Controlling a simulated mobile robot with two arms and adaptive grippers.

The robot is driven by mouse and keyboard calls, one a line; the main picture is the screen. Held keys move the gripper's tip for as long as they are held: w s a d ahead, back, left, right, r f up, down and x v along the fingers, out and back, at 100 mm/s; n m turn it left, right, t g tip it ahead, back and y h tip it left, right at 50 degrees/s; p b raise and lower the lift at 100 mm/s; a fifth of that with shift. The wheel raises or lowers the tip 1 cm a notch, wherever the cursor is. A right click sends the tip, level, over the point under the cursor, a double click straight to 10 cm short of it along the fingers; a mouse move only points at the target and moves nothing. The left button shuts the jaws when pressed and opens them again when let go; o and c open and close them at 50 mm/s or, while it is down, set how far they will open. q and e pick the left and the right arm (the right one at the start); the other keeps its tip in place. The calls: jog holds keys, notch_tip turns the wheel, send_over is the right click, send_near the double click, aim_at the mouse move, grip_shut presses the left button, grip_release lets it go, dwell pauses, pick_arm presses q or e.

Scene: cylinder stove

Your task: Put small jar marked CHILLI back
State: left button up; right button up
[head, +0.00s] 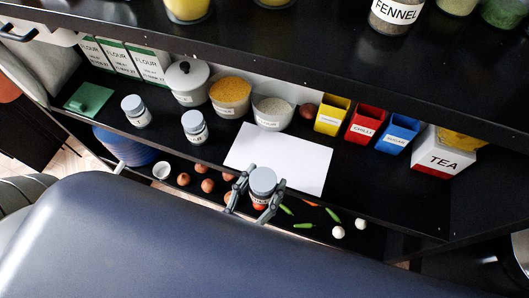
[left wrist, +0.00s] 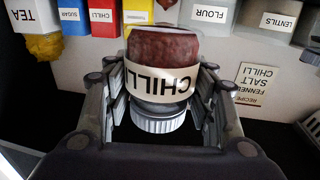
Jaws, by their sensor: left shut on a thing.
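The small jar marked CHILLI (head: 263,186) has a grey lid and dark red contents. It is between the fingers of my left gripper (head: 265,177), which is shut on it, at the front edge of the lower shelf (head: 350,185). In the left wrist view the jar (left wrist: 163,60) appears upside down, with its CHILLI label facing the camera, and the gripper's fingers (left wrist: 160,95) clasp both its sides. A red box marked CHILLI (head: 366,125) stands farther back on the shelf. My right gripper is not in view.
Two other grey-lidded small jars, one at left (head: 136,111) and one nearer (head: 195,127), stand on the shelf. A white sheet (head: 285,155) lies behind the held jar. A blue box (head: 398,134) and the TEA box (head: 443,152) stand right. The upper shelf (head: 290,50) overhangs.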

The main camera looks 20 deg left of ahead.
pick_arm(q)
jog(key=w, duration=0.2)
jog(key=w+a, duration=0.1)
jog(key=w, duration=0.2)
jog(key=w+a+f+b, duration=0.1)
jog(key=w, duration=0.2)
jog(key=shift+w+a, duration=0.15)
jog(key=shift+a, duration=0.05)
jog(key=shift+w+a, duration=0.15)
jog(key=shift+w, duration=0.5)
jog(key=shift+w+a+f+b, duration=0.15)
jog(key=shift+f+b, duration=0.15)
jog(key=shift+b, duration=0.25)
notch_tip(320, 180, down, 3)
jog(key=b, duration=0.3)
jog(key=shift+f+b, duration=0.1)
jog(key=shift+b, duration=0.2)
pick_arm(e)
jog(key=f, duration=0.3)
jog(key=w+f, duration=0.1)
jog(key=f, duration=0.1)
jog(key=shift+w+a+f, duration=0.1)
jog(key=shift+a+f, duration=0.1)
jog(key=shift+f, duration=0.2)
pick_arm(q)
jog(key=o, duration=1)
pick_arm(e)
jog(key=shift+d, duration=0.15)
